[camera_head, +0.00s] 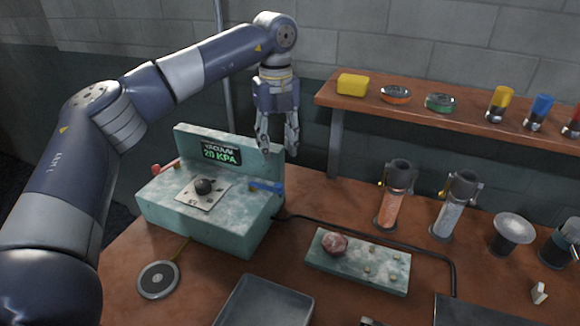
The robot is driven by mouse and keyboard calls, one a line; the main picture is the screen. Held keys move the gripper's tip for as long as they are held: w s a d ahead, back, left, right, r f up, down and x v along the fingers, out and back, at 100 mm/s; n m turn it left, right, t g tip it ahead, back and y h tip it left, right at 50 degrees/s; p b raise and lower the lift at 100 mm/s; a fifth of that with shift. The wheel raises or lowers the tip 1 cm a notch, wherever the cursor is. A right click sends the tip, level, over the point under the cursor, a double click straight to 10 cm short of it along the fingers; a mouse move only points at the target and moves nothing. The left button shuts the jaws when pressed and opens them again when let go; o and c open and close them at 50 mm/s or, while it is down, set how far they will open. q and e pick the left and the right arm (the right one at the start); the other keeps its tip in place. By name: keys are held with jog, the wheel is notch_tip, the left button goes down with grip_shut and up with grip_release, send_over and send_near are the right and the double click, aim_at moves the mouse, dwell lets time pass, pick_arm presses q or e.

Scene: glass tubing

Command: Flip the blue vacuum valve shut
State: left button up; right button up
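The blue vacuum valve (266,186) is a short blue lever at the right end of the teal vacuum station (235,237). The station's upright panel carries a display (221,153) reading "VACUUM 20 KPA" in green. My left gripper (278,149) points down, above and slightly right of the blue valve. Its two fingers are apart with nothing between them, and it appears clear of the valve. My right gripper is not in view.
A red lever (168,168) is at the station's left end, and a dark knob (203,186) is on its top. A black cable (365,232) runs right across the table. Glass tubes in holders (392,206) stand to the right. A shelf (420,120) runs along the wall.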

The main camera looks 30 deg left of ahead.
pick_arm(q)
jog(key=p, duration=0.1)
send_over(278, 184)
notch_tip(278, 184, down, 5)
jog(key=shift+s+f, duration=0.1)
jog(key=f+p, duration=0.1)
jog(key=f, duration=0.3)
jog(key=shift+w, duration=0.2)
jog(key=shift+f, duration=0.7)
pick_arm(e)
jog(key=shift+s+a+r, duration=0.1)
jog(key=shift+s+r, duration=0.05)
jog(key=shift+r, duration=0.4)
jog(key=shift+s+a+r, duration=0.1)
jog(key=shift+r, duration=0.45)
pick_arm(q)
grip_shut()
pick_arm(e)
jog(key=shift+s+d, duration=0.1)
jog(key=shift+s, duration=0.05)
